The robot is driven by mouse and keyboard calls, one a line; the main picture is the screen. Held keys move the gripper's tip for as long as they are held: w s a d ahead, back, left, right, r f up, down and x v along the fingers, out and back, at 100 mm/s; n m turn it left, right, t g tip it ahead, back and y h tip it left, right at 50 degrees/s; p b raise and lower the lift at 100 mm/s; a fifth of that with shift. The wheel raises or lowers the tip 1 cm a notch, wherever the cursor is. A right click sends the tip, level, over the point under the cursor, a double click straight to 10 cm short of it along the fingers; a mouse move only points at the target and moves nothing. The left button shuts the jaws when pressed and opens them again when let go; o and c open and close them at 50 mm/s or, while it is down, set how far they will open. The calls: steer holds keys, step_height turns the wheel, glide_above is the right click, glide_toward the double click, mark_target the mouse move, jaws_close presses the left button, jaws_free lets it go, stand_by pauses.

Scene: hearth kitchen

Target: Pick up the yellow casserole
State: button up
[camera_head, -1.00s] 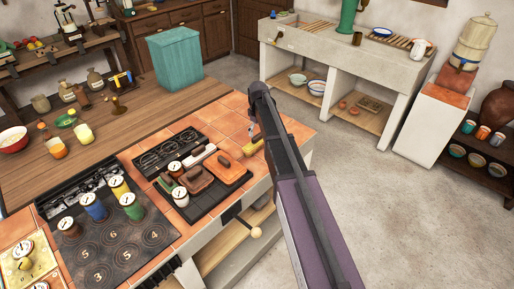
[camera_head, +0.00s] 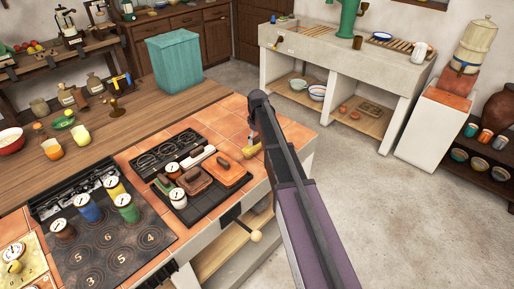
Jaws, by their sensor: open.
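The jaws are open, small and partly covered by my arm. I cannot tell whether the fingers touch it or stand around it.
A black tray (camera_head: 187,215) with red-brown lidded dishes (camera_head: 221,169) lies left of the gripper. Several dial-topped canisters (camera_head: 127,209) stand on the dark numbered plate (camera_head: 105,262). A wooden counter (camera_head: 175,112) lies behind. Open floor (camera_head: 400,220) is at right.

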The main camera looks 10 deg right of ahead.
mark_target(257, 136)
steer(key=c, duration=1)
steer(key=shift+r, duration=0.15)
step_height(257, 136, up, 10)
steer(key=p, duration=1)
